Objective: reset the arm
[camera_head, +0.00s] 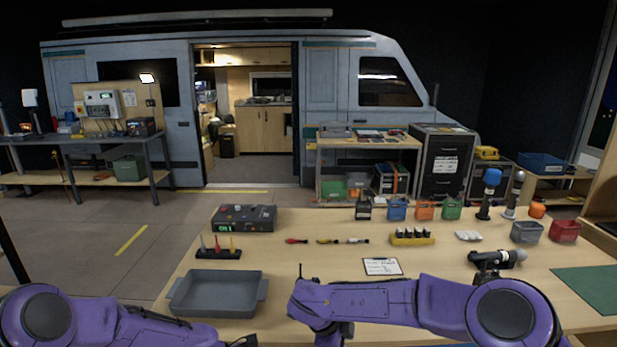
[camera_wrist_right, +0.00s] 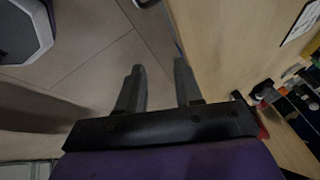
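My right arm, purple, reaches in from the right across the front of the wooden table (camera_head: 420,262). Its gripper (camera_head: 335,330) hangs at the table's near edge and is partly hidden by the arm. In the right wrist view the two fingers of the right gripper (camera_wrist_right: 159,65) are apart with nothing between them, over the floor beside the table edge. My left arm lies low at the left of the head view. A small dark part at its end, perhaps the left gripper (camera_head: 245,341), is cut off by the picture's bottom edge, so its state is unclear.
A grey tray (camera_head: 217,291) sits at the table's front left, between the arms. Screwdrivers, small bins and a black device (camera_head: 245,217) stand farther back. A green mat (camera_head: 590,288) is at right.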

